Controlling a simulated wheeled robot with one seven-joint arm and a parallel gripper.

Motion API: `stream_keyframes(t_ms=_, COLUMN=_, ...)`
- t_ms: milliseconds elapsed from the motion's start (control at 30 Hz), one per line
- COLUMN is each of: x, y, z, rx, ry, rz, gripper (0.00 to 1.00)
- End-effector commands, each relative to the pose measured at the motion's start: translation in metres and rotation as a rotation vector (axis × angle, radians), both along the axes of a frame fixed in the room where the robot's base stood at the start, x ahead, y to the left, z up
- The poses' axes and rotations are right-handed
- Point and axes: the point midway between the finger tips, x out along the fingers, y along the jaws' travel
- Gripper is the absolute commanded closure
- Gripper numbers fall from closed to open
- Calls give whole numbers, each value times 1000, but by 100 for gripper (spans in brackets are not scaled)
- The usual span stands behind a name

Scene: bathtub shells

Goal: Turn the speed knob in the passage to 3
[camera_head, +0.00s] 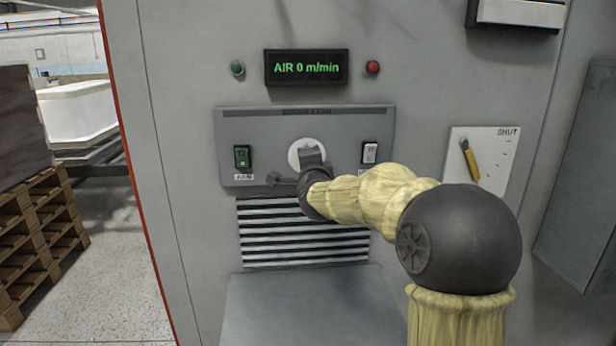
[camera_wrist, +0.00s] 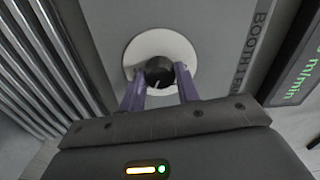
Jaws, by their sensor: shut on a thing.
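The speed knob (camera_wrist: 159,72) is dark and round, with a light pointer mark, on a white round dial plate (camera_head: 296,152) in the grey panel. In the wrist view both purple fingers of my gripper (camera_wrist: 160,82) are at the knob's sides, shut on it. In the head view my gripper (camera_head: 312,157) covers the knob and most of the dial, so the scale numbers cannot be read. The display (camera_head: 306,67) above reads "AIR 0 m/min"; its edge also shows in the wrist view (camera_wrist: 298,75).
A green rocker switch (camera_head: 242,156) and a white one (camera_head: 370,152) flank the dial. A green lamp (camera_head: 237,68) and a red lamp (camera_head: 373,67) flank the display. A yellow lever (camera_head: 470,159) is at right. Vent slats (camera_head: 300,235) and a ledge (camera_head: 300,305) lie below.

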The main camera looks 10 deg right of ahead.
Motion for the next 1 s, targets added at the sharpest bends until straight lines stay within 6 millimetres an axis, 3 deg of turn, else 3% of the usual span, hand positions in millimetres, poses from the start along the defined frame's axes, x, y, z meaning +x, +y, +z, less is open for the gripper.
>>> stream_keyframes(t_ms=33, x=0, y=-1, z=-7, rx=44, ry=-5, rz=-1, gripper=91)
stream_keyframes(t_ms=1000, x=0, y=0, z=-5, rx=913, ry=-107, rz=0, gripper=91)
